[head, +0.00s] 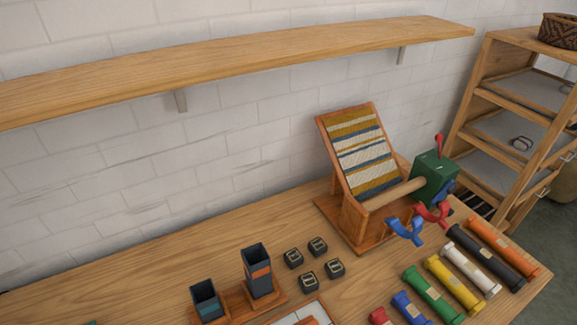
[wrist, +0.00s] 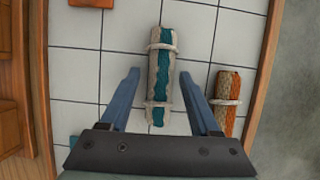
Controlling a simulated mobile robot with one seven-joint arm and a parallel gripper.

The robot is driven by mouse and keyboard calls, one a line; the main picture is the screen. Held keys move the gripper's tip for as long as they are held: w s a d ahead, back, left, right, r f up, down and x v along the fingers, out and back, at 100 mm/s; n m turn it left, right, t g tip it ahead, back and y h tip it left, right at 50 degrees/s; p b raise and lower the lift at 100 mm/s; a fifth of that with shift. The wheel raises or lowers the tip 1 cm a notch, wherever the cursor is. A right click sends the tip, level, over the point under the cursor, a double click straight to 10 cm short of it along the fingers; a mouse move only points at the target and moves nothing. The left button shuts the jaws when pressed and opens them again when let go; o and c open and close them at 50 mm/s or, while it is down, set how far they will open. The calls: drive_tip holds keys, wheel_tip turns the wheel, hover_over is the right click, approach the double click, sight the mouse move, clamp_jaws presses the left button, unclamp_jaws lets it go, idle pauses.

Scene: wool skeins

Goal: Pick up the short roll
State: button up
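In the wrist view a short roll (wrist: 227,100), grey and orange with one pale band, lies on a white tiled surface to the right of my gripper. A longer grey and teal roll (wrist: 160,70) with two pale bands lies left of it. My gripper (wrist: 159,74) is open, with its blue fingers on either side of the longer roll in the picture. I cannot tell how high the fingers are above it. The short roll is outside the right finger, and its lower end is close to the gripper body. The head view shows neither my gripper nor these rolls clearly.
A wooden rim (wrist: 268,60) borders the tiles on the right. In the head view two dark holders (head: 257,272) and small dark blocks (head: 308,281) stand near the tiled tray (head: 318,306). A loom (head: 357,150) and several coloured rolls (head: 470,268) are to the right.

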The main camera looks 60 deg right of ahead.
clamp_jaws()
drive_tip(key=shift+r, duration=0.1)
